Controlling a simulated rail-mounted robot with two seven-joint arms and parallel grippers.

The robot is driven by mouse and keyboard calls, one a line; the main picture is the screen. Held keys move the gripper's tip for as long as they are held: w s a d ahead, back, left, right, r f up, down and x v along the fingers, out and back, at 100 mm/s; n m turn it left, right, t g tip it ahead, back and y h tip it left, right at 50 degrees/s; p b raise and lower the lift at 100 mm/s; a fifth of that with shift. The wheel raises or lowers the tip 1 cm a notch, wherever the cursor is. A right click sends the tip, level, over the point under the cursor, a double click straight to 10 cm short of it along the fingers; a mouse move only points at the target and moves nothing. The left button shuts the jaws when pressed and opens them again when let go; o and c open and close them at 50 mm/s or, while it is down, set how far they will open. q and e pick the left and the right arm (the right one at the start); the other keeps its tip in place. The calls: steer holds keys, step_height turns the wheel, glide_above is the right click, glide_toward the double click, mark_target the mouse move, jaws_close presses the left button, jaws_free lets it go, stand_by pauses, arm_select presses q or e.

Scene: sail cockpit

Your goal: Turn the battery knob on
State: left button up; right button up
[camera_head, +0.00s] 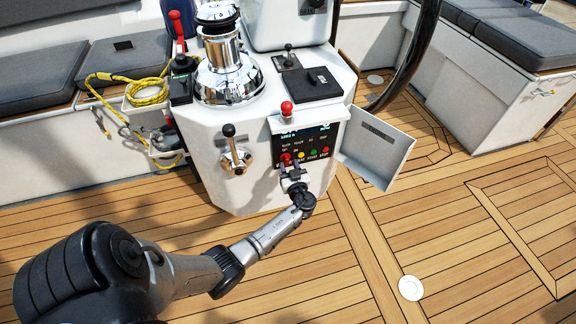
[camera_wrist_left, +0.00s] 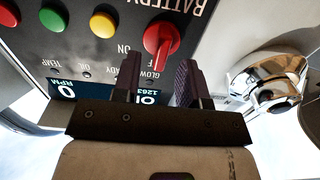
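The red battery knob (camera_wrist_left: 162,38) is on the dark control panel below the upside-down word BATTERY in the left wrist view; its handle points down in that picture. An "ON" label is left of it, and another label is partly hidden by the handle. In the head view the knob (camera_head: 285,157) is at the panel's lower left. My left gripper (camera_head: 292,172) is at the panel, in front of the knob. In the left wrist view its fingers (camera_wrist_left: 158,80) are apart, one on each side of the handle's tip, with visible gaps. My right gripper is not in view.
Yellow (camera_head: 301,155), green (camera_head: 312,152) and red (camera_head: 325,150) buttons sit right of the knob in the head view. The panel's cover (camera_head: 378,152) stands open to the right. A chrome lever (camera_head: 234,157) is to the left. The wooden deck (camera_head: 330,270) in front is mostly clear.

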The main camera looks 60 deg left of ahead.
arm_select(q)
steer(key=shift+x, duration=0.95)
jaws_close()
